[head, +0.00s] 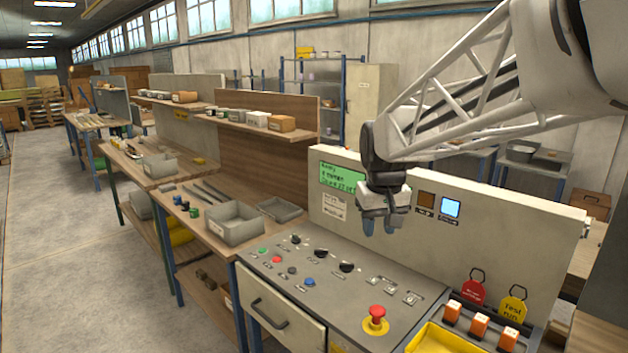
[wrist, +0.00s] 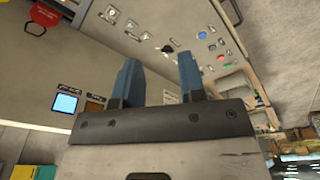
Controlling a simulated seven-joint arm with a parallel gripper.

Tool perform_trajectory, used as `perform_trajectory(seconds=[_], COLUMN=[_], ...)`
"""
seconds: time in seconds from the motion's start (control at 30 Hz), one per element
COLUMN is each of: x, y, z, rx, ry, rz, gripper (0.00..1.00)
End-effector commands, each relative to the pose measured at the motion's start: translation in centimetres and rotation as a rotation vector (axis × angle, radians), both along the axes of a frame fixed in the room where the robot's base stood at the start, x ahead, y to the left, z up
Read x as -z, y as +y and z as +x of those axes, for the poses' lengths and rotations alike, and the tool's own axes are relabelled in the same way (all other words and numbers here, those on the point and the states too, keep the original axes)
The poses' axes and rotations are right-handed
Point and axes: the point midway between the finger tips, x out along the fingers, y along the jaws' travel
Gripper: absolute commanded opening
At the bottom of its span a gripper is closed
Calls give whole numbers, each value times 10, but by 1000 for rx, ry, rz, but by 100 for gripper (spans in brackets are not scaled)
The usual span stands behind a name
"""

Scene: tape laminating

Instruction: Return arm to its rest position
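My gripper (head: 380,228) hangs from my white lattice arm above the back part of the control panel (head: 340,290), in front of the upright back board. In the wrist view my gripper (wrist: 158,75) shows two blue fingers standing apart with nothing between them. It is open, empty and clear of the panel. The panel carries black knobs, green, red and blue buttons, and a red emergency stop button (head: 376,320) on a yellow base. A green display (head: 342,180) and a lit blue square (head: 450,207) are on the back board. The display's text is too small to read fully.
A red tag (head: 474,289) and a yellow tag (head: 512,308) stand at the right, behind several orange-and-white blocks. A yellow tray (head: 450,340) is at the front edge. A grey bin (head: 235,224) stands on the wooden bench to the left. The air around my gripper is free.

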Motion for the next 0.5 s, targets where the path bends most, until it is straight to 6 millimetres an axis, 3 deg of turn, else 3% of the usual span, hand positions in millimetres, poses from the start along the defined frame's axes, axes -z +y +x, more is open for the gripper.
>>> perform_trajectory(seconds=[0.5], x=[17], y=[-30], z=[-135], rx=[90], ry=[-41], rz=[9], gripper=[37])
